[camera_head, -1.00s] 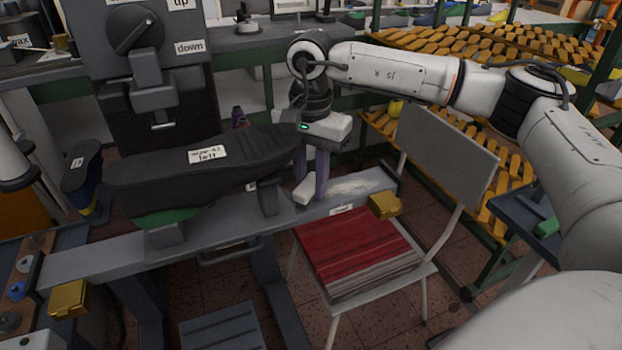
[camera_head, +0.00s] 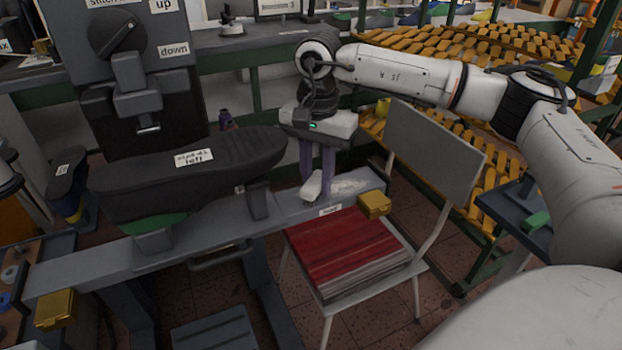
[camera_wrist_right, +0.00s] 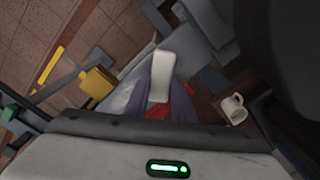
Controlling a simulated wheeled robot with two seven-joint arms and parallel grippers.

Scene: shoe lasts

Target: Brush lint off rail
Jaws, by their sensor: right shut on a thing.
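The grey rail (camera_head: 205,232) runs across the head view below a black shoe last. A pale, powdery patch of lint (camera_head: 350,187) lies on its right part, near the end. My right gripper (camera_head: 317,188) has its purple fingers pointing down and is shut on a small white block-like brush (camera_head: 312,186). The brush is at the rail's top, just left of the lint; whether it touches the surface is hard to tell. It also shows between the fingers in the right wrist view (camera_wrist_right: 161,75). My left gripper is not in view.
The black last (camera_head: 190,175) with a "left" label stands over the rail. A yellow block (camera_head: 374,204) sits at the rail's right end, another (camera_head: 55,308) at its left.

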